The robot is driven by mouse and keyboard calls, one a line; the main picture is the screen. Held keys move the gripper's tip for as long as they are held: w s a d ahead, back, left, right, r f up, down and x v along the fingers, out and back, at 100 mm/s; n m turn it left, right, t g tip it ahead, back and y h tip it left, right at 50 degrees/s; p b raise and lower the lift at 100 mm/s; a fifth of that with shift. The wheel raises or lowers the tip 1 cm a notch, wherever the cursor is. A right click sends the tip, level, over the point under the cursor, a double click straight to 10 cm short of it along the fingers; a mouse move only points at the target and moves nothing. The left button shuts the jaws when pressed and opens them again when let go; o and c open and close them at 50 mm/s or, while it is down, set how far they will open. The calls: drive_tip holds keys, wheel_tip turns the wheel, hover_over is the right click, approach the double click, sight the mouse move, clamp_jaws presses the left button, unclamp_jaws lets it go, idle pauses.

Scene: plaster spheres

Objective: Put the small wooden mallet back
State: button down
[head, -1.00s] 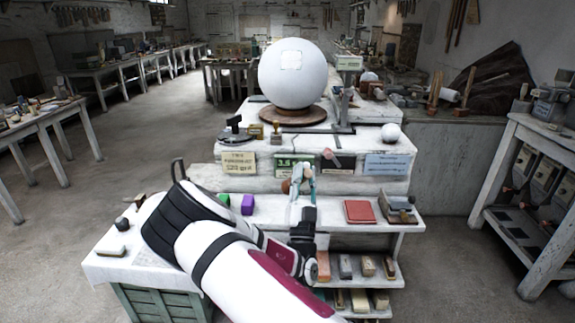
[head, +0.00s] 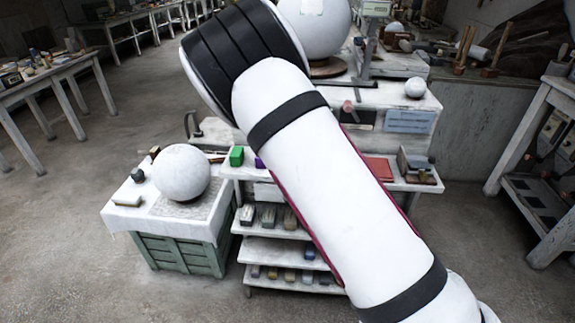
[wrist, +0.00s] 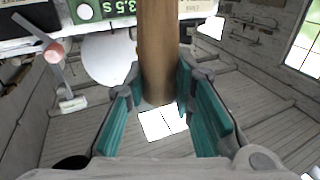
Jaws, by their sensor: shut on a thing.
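A round brown wooden piece (wrist: 158,40), which looks like part of the small wooden mallet, stands between the teal fingers of my gripper (wrist: 158,82) in the wrist view. The fingers are shut on it, one on each side. The rest of the piece runs out of the top of the picture, so I cannot see its other end. In the head view my gripper and the held piece are hidden behind my raised white arm.
A stepped white stand holds a green block (head: 236,156), a red flat item (head: 379,169), a small white ball (head: 415,87) and a large white sphere (head: 318,18). Another white sphere (head: 182,172) rests on the cloth-topped green crate (head: 178,255) at left. Open floor lies further left.

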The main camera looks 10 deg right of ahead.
drive_tip(key=shift+w+a, duration=0.1)
drive_tip(key=shift+a, duration=0.1)
drive_tip(key=w+f, duration=0.2)
drive_tip(key=w, duration=0.5)
drive_tip(key=w+a+f, duration=0.1)
drive_tip(key=w+f, duration=0.2)
drive_tip(key=w, duration=0.5)
drive_tip(key=shift+w, duration=0.2)
drive_tip(key=shift+f, duration=0.2)
drive_tip(key=c, duration=1.4)
unclamp_jaws()
drive_tip(key=shift+o, duration=0.2)
